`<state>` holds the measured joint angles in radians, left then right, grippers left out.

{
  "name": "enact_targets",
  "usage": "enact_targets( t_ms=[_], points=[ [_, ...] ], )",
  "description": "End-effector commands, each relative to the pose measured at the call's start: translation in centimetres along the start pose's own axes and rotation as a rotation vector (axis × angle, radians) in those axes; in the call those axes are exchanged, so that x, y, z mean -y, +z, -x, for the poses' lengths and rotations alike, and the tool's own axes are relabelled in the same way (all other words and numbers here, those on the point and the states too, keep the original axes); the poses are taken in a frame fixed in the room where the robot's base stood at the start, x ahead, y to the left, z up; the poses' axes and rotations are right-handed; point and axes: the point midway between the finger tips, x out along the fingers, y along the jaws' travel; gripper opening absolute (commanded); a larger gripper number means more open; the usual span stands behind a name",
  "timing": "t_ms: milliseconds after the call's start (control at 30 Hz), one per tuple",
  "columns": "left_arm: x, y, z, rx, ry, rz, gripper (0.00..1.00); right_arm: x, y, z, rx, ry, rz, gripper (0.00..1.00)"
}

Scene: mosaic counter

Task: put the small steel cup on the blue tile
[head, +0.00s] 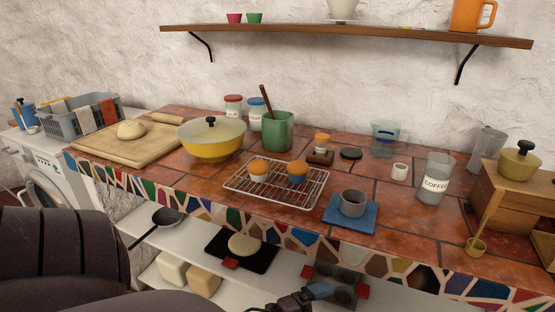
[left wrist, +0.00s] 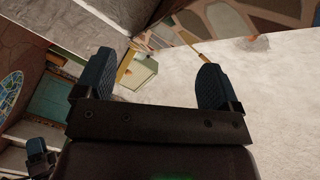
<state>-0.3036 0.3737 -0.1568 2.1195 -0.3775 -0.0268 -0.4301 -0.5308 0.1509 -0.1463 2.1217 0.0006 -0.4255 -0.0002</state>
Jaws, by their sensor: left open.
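A small grey cup (head: 353,204), which looks like the steel cup, stands upright on the blue tile (head: 333,216) near the counter's front edge, in the head view. My left gripper (head: 305,298) is low at the bottom of the head view, in front of and below the counter edge, apart from cup and tile. Its two blue-padded fingers (left wrist: 155,62) are apart and empty in the left wrist view. A blue-padded fingertip at that view's lower left, apparently my right gripper (left wrist: 37,150), is only partly visible; its opening cannot be told.
A wire rack (head: 235,188) with muffins is left of the tile. A coffee jar (head: 434,180) and a wooden box (head: 510,205) are to the right.

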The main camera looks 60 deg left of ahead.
Motion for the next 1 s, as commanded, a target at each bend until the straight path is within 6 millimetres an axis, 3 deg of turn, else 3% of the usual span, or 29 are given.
enact_targets(
  t_ms=[33,100,200,367,733,1000],
  points=[
    [-2.4,1.4,2.0,0.125,0.045,0.208,0.88,0.0,0.2,0.1,0.004,0.000,0.000,0.51],
    [-5.4,2.8,4.4,0.276,0.091,0.466,0.88,-0.1,0.4,0.1,0.008,0.001,0.001,0.51],
    [-8.8,3.7,7.4,0.448,0.131,0.751,0.88,-0.1,0.8,0.3,0.016,0.002,0.001,0.51],
    [-11.6,3.9,10.1,0.593,0.156,0.987,0.88,-0.2,1.1,0.4,0.023,0.002,0.002,0.51],
    [-11.8,3.8,10.4,0.611,0.157,1.019,0.88,-0.1,0.4,0.2,0.009,0.001,0.003,0.51],
    [-9.0,2.5,10.2,0.579,0.126,1.020,0.88,-0.6,-4.0,1.3,-0.064,0.009,0.002,0.51]
  ],
)
